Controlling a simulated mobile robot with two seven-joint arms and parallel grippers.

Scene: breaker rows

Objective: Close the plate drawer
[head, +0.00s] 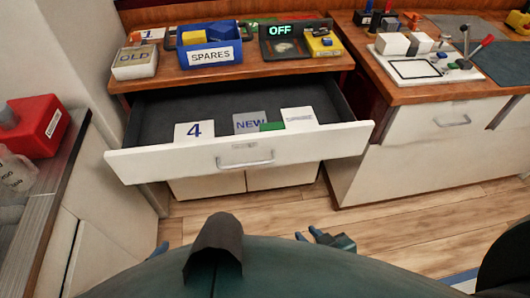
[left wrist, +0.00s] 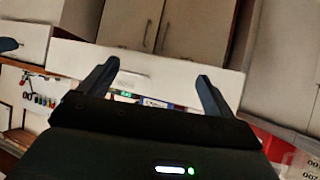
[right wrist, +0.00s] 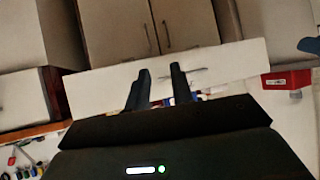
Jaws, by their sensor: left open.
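The plate drawer (head: 295,151) is pulled out from under the wooden counter. Its white front has a metal bar handle (head: 245,163). Inside lie a "4" plate (head: 194,131), a "NEW" plate (head: 249,122), another lettered plate (head: 299,118) and a green piece (head: 272,127). My right gripper (head: 306,235) is in front of the drawer, apart from it; its fingers (right wrist: 158,72) are open with a narrow gap. My left gripper (head: 160,249), mostly hidden in the head view, has widely spread fingers (left wrist: 157,72) facing the drawer front (left wrist: 185,77). Both look empty.
On the counter stand a blue "SPARES" bin (head: 209,56), an "OLD" block (head: 135,63) and a panel reading "OFF" (head: 284,44). A second counter (head: 410,95) is at right, a red box (head: 35,125) at left. Wooden floor (head: 225,215) lies in front.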

